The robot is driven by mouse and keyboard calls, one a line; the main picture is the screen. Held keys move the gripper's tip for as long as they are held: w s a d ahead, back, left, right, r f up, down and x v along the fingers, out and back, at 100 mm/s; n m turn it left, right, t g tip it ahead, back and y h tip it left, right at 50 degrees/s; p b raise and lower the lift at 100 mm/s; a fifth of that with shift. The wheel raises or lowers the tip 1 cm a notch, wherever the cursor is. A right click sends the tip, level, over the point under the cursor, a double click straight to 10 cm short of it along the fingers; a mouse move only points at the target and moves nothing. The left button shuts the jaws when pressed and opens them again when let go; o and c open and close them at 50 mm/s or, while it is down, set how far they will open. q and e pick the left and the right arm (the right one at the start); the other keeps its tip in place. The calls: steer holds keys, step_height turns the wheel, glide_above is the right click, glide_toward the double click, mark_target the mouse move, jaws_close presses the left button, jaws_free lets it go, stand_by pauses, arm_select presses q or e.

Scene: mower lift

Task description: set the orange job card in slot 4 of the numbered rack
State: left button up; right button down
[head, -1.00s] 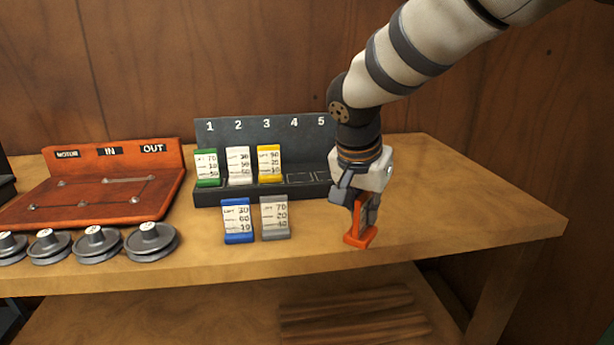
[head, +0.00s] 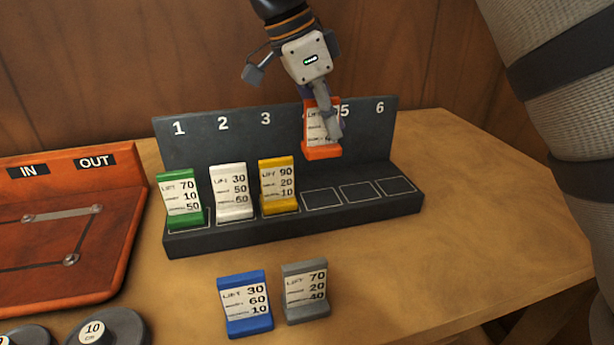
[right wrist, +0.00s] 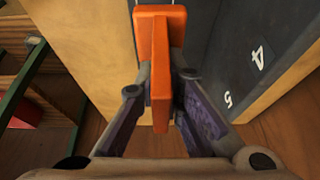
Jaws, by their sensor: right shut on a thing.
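The orange job card (head: 322,152) is held in my right gripper (head: 328,118), upright with its printed face to the front and its base down. It hangs above the dark numbered rack (head: 215,240), in front of the back panel, and covers the number 4. Empty slot 4 (head: 320,198) lies below it, apart from it. In the right wrist view, the two fingers (right wrist: 161,90) close on the orange card (right wrist: 160,28) from both sides, and the 4 and 5 show at right. My left gripper is not in view.
Slots 1 to 3 hold a green card (head: 180,216), a white card (head: 232,212) and a yellow card (head: 279,206). Slots 5 (head: 362,191) and 6 (head: 396,185) are empty. A blue card (head: 246,325) and a grey card (head: 305,312) stand in front. A red board (head: 45,248) is left.

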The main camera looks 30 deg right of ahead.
steer(key=f, duration=0.8)
steer(key=shift+s+f, duration=0.25)
steer(key=shift+s, duration=0.1)
steer(key=c, duration=1.7)
jaws_free()
steer(key=shift+f, duration=0.15)
steer(key=v, duration=1.2)
steer(key=shift+b, duration=0.35)
